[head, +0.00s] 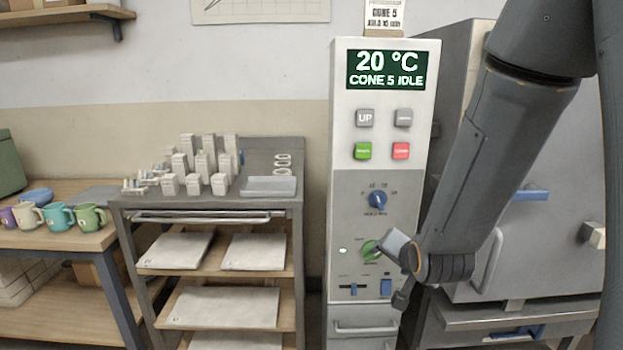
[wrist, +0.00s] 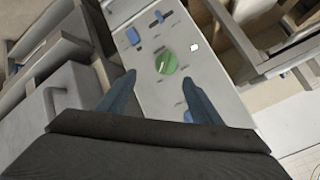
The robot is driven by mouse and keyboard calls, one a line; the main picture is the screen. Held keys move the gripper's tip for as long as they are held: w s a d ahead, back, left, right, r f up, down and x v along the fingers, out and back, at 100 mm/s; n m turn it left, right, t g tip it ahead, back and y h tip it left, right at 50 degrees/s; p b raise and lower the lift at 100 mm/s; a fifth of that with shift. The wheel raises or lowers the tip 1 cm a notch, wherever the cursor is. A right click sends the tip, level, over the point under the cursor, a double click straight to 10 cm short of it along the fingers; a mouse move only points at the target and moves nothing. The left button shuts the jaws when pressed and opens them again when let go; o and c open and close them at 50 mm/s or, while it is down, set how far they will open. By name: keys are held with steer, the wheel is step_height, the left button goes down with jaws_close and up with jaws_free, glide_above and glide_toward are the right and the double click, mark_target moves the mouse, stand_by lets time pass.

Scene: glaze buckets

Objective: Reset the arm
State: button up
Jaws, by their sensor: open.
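My gripper (wrist: 159,92) shows in the wrist view with its two blue fingers apart and nothing between them. It faces the kiln control panel (wrist: 143,20), and the green knob (wrist: 166,63) lies beyond the gap between the fingertips. In the head view my arm comes down from the upper right, and its end is at the lower part of the control panel (head: 344,130), just right of the green knob (head: 370,251). The arm's end partly covers that knob. The fingers are hard to make out there. The display (head: 385,70) reads 20 °C, CONE 5 IDLE.
The grey kiln (head: 560,255) stands right of the panel, behind my arm. A rack (head: 130,203) with white posts and slabs stands left of it. Several mugs (head: 75,219) sit on a wooden table at far left. A blue knob (head: 377,201) and slider (head: 353,289) are close by.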

steer(key=s+n+g+p, duration=0.2)
steer(key=s+n+g, duration=0.6)
steer(key=s, duration=1.4)
steer(key=r+g, duration=0.1)
steer(key=g, duration=0.1)
steer(key=shift+s+a+g+p, duration=0.2)
steer(key=shift+a+g+p, duration=0.1)
steer(key=shift+p, duration=0.05)
steer(key=shift+d+f, duration=0.1)
